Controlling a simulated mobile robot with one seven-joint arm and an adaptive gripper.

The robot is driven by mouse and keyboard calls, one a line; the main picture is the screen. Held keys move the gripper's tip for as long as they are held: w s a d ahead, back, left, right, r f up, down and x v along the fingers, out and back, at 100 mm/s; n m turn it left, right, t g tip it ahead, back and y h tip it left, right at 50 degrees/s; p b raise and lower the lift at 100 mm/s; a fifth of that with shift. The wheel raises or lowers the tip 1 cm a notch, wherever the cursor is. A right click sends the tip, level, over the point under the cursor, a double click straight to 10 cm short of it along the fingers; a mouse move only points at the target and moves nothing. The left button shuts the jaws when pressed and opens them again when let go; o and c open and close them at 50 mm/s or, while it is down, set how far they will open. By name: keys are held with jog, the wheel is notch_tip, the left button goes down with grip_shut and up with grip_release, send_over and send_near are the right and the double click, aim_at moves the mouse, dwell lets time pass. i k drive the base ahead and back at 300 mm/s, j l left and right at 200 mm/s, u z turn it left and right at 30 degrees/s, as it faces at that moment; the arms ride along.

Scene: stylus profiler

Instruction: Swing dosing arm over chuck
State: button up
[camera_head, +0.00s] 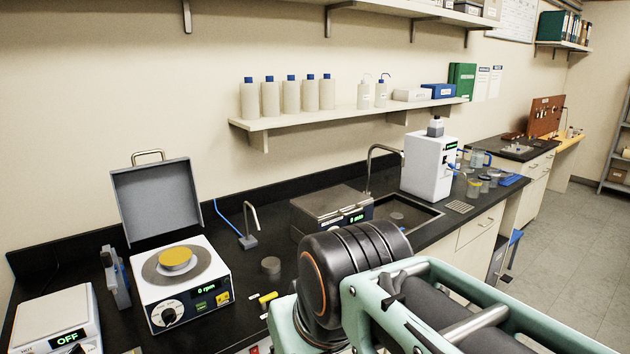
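A white spin coater (191,295) stands at the left of the bench with its grey lid (157,205) swung up. A gold disc (176,259) sits in the middle of its round grey bowl; the chuck under it is hidden. Its display reads 0 rpm. A thin bent metal arm on a small grey block (248,242), with a blue hose behind it, stands right of the coater, apart from the disc; it looks like the dosing arm. My own arm fills the lower middle and right foreground. My gripper does not show.
A hotplate reading OFF (60,324) stands at front left, near a grey-blue upright holder (115,278). A grey cylinder (270,267) and a yellow vial (267,298) lie right of the coater. A metal-topped device (330,208) and sink (402,215) are farther right.

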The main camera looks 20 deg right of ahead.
aim_at(106, 257)
jog(key=z, duration=1.55)
jog(key=u, duration=2.35)
jog(key=i+l+u, duration=0.2)
jog(key=l, duration=0.2)
jog(key=l+u, duration=0.2)
jog(key=l, duration=0.2)
jog(key=i, duration=0.05)
